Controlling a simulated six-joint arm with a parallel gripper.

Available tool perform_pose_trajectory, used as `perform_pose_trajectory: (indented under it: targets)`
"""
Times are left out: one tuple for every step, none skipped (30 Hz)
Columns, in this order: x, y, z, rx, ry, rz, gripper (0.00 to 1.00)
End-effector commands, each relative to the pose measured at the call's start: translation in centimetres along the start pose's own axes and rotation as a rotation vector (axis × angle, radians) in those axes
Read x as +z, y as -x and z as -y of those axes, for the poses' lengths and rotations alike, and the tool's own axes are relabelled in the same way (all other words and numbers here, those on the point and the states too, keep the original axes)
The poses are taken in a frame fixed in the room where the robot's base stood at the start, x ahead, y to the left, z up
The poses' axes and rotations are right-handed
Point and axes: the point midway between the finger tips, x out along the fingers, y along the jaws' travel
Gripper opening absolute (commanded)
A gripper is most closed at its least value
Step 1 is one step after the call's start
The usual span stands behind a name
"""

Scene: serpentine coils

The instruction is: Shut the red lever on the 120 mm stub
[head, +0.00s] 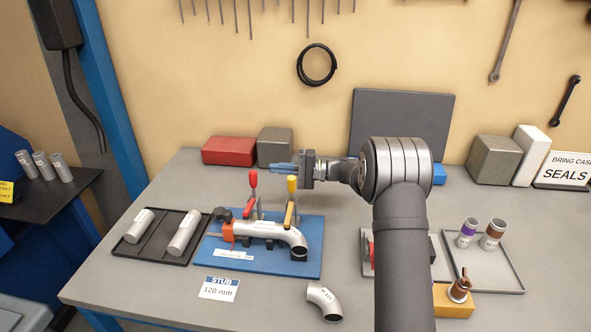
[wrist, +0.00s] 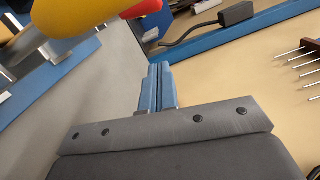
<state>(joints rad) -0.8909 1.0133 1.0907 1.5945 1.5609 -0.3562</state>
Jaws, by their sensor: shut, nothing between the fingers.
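The red lever (head: 253,182) stands upright on the blue fixture board (head: 268,266). A yellow-handled lever (head: 291,187) stands to its right. A bent silver pipe (head: 265,229) lies in the fixture with an orange block (head: 228,232) at its left end. A card (head: 219,288) in front reads "STUB 120 mm". My gripper (head: 270,167) is above and behind the levers, pointing left, its blue fingers together and empty. In the wrist view the fingers (wrist: 156,88) are closed; the large yellow handle (wrist: 75,15) and a red tip (wrist: 143,9) show at upper left.
A dark tray (head: 130,249) with silver tubes lies left of the board. A loose elbow (head: 323,300) lies in front. A red box (head: 229,151) and a grey block (head: 275,141) stand behind.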

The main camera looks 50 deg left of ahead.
Motion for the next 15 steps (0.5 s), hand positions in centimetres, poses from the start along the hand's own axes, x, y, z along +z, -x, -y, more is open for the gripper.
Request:
perform_pose_trajectory:
  targets:
    - [0.1,-1.3,0.0,0.001,0.000,0.004,0.00]
    - [0.1,-1.9,0.0,0.001,0.000,0.004,0.00]
    - [0.1,-2.8,0.0,0.001,0.000,0.004,0.00]
    - [0.6,-2.6,0.1,0.000,0.000,0.001,0.00]
    - [1.0,-2.6,0.1,0.000,-0.001,0.000,0.00]
    - [1.6,-2.7,0.1,-0.001,-0.001,0.000,0.00]
    - [1.9,-2.8,0.1,-0.001,-0.001,0.000,0.00]
    - [2.2,-2.9,0.1,-0.001,0.000,0.000,0.00]
    - [2.6,-3.0,0.1,-0.001,-0.001,0.000,0.00]
    - [2.9,-3.0,0.1,-0.001,-0.001,0.000,0.00]
    - [3.1,-3.1,0.1,-0.001,-0.001,0.000,0.00]
    - [3.4,-3.1,0.0,-0.001,-0.001,0.000,0.00]
    - [3.5,-3.2,0.0,0.000,0.000,0.000,0.00]
    - [3.6,-3.2,0.0,-0.001,0.000,0.000,0.00]
    - [3.8,-3.2,0.0,0.000,0.001,0.000,0.00]
